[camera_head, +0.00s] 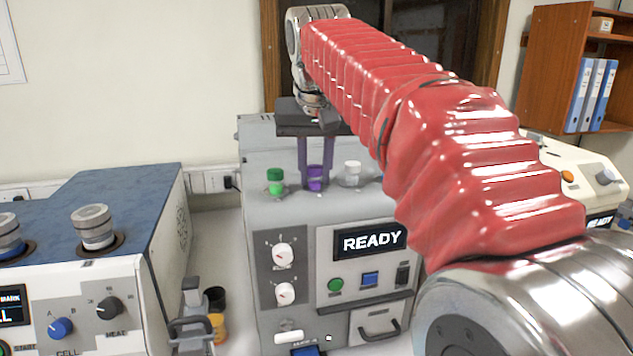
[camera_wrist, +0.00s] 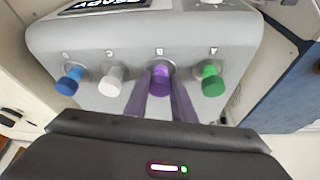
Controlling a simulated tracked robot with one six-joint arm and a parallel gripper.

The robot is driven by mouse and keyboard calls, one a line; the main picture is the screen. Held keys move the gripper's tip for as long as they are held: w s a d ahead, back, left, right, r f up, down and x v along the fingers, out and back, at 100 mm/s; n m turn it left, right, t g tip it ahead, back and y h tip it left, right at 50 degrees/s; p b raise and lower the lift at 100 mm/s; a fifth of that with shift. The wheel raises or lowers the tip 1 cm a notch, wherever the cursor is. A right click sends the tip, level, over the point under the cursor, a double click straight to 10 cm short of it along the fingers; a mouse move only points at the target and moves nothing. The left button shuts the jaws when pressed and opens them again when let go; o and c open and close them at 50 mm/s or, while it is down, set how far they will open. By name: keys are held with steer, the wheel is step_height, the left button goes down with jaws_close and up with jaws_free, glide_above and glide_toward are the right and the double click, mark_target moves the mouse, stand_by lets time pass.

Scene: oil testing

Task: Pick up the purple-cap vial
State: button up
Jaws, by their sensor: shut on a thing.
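The purple-cap vial (camera_head: 316,178) stands upright in a hole on top of the grey testing machine (camera_head: 262,215), between the green-cap and white-cap vials. In the wrist view its purple cap (camera_wrist: 160,80) is between the tips of my gripper (camera_wrist: 160,92). My gripper (camera_head: 316,170) reaches down from above with its two dark purple fingers and is shut on the vial's cap. The vial's lower part is hidden in the machine.
The green-cap vial (camera_wrist: 212,80) and white-cap vial (camera_wrist: 112,80) stand close on either side, with a blue-cap vial (camera_wrist: 70,80) farther along the row. A blue-topped machine (camera_head: 110,200) stands at left. A cream machine (camera_head: 575,180) stands at right.

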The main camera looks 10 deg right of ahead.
mark_target(315, 167)
steer(key=shift+r, duration=5)
